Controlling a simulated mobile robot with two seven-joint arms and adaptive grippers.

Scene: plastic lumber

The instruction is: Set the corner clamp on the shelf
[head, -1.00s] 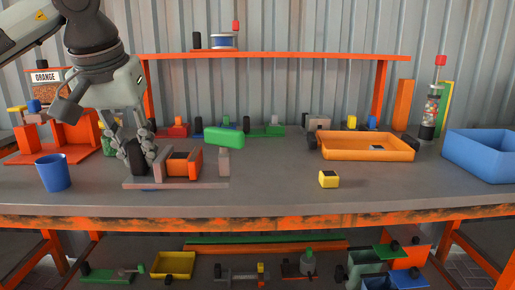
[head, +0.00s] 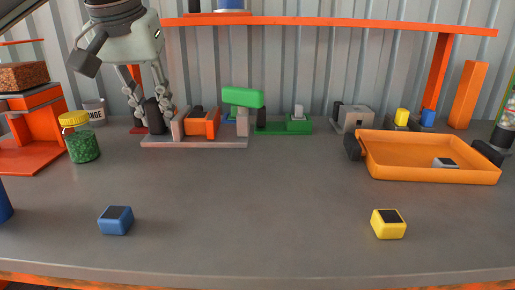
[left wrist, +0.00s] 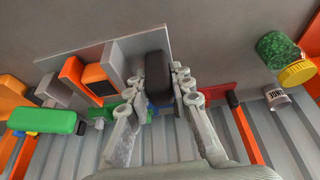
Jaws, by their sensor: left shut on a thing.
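The corner clamp (head: 203,142) has a flat grey base, an orange block, grey uprights and a black grip. A green rounded bar sits at its right upright. It also shows in the left wrist view (left wrist: 95,68). My left gripper (head: 153,112) is shut on the black grip at the clamp's left; its fingers flank that grip in the left wrist view (left wrist: 160,88). The base looks level; I cannot tell its height above the bench. The orange shelf (head: 330,24) runs along the back, above and behind the clamp. My right gripper is out of view.
A green-filled jar (head: 83,143) with a yellow lid stands left of the clamp. An orange tray (head: 435,172) stands at right. A blue block (head: 116,220) and yellow block (head: 388,223) lie in front. The bench's middle (head: 260,205) is clear. A green tool (head: 290,125) is behind.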

